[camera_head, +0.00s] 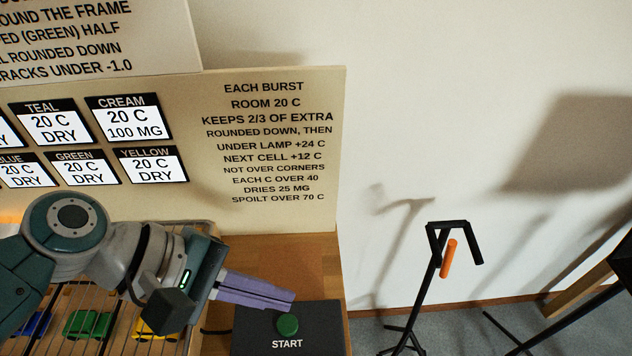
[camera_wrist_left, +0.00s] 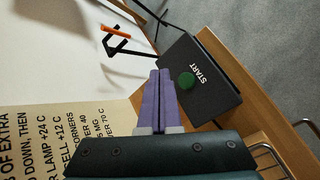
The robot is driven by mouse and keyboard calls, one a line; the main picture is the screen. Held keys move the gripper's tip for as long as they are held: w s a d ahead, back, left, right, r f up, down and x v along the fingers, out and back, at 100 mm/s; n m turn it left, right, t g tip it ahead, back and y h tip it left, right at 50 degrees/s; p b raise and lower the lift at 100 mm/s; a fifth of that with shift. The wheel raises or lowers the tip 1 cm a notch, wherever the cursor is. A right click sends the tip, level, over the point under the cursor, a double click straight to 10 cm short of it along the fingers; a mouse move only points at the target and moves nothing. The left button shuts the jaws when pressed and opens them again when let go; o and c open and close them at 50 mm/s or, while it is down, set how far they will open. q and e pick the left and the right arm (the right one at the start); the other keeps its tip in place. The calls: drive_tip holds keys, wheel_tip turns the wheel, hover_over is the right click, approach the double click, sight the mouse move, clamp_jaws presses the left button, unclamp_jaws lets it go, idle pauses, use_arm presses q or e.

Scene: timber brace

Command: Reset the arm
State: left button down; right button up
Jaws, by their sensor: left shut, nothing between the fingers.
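My left gripper (camera_head: 290,300) comes in from the left in the head view, with its purple fingers together and nothing between them. Its fingertips are at the upper edge of the black START box (camera_head: 315,325), beside the green button (camera_head: 288,324). I cannot tell whether the fingers touch the box. In the left wrist view the shut fingers (camera_wrist_left: 160,75) point up toward the START box (camera_wrist_left: 212,75), and the green button (camera_wrist_left: 186,81) is just right of them. My right gripper is not in view.
A wire rack (camera_head: 205,226) holding blue, green and yellow pieces lies under my left arm. A board (camera_head: 275,215) with printed rules and labels stands behind. A black stand (camera_head: 433,270) with an orange rod (camera_head: 449,259) is on the floor to the right.

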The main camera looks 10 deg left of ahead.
use_arm(q)
drive_tip(key=shift+r, duration=0.4)
drive_tip(key=shift+f, duration=0.15)
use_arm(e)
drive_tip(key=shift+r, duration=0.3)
use_arm(q)
drive_tip(key=s+a+r+m+y+p, duration=0.2)
drive_tip(key=s+a+r+m+y, duration=0.6)
drive_tip(key=s+r+m, duration=0.55)
wheel_tip(320, 180, up, 36)
drive_tip(key=w+m+p, duration=0.1)
drive_tip(key=m+p, duration=0.1)
drive_tip(key=p, duration=3.6)
drive_tip(key=shift+w+r, duration=0.15)
drive_tip(key=shift+w, duration=0.1)
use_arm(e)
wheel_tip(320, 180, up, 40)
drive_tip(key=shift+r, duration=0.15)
